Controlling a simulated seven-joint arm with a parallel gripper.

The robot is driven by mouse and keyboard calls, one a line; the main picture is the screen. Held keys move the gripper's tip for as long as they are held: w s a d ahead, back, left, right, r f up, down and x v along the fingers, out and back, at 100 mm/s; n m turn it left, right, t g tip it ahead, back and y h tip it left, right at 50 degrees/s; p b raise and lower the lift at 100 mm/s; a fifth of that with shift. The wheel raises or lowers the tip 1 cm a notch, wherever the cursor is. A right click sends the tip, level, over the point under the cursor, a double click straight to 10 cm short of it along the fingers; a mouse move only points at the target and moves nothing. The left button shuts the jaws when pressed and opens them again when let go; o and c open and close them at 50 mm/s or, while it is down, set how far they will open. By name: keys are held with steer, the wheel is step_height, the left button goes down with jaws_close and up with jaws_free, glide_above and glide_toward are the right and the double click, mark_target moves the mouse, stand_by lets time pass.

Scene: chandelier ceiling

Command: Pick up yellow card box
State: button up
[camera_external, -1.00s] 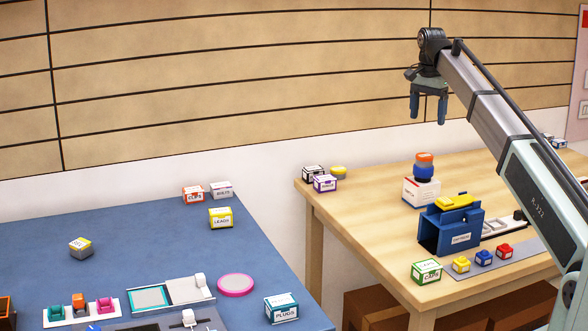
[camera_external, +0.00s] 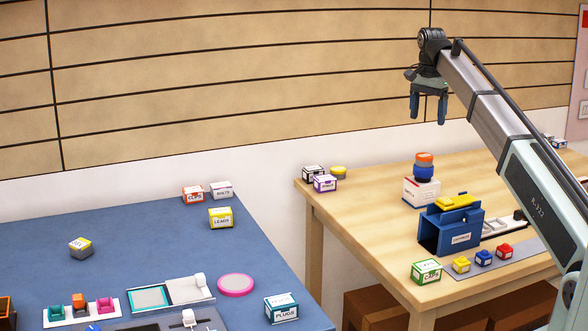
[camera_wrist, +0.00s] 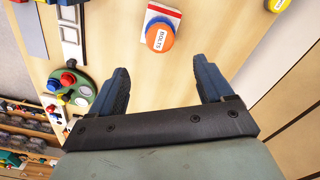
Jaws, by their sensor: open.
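The yellow card box (camera_external: 220,218), labelled LEADS, sits on the blue table (camera_external: 140,238) near its right edge, behind the pink disc. It does not show in the wrist view. My gripper (camera_external: 429,107) is open and empty, high above the wooden table at the right, well apart from the yellow box. In the wrist view its two dark blue fingers (camera_wrist: 162,88) are spread with nothing between them.
Red and white boxes (camera_external: 193,195) stand just behind the yellow box. A pink disc (camera_external: 235,285) and a teal box (camera_external: 281,308) lie nearer the front. A gap separates the blue table from the wooden table (camera_external: 370,240), which bears a blue holder (camera_external: 450,232) and small boxes.

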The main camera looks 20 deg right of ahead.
steer(key=shift+c, duration=0.3)
steer(key=n+y, duration=0.5)
steer(key=n, duration=2.4)
glide_toward(219, 210)
steer(key=shift+t+h, duration=0.3)
steer(key=x, duration=0.5)
steer(key=shift+s+a, duration=0.1)
steer(key=shift+s, duration=0.25)
steer(key=shift+a+x, duration=0.1)
steer(key=shift+x, duration=1.25)
steer(key=shift+a+x, duration=0.15)
steer(key=shift+x, duration=1.15)
steer(key=shift+r, duration=0.1)
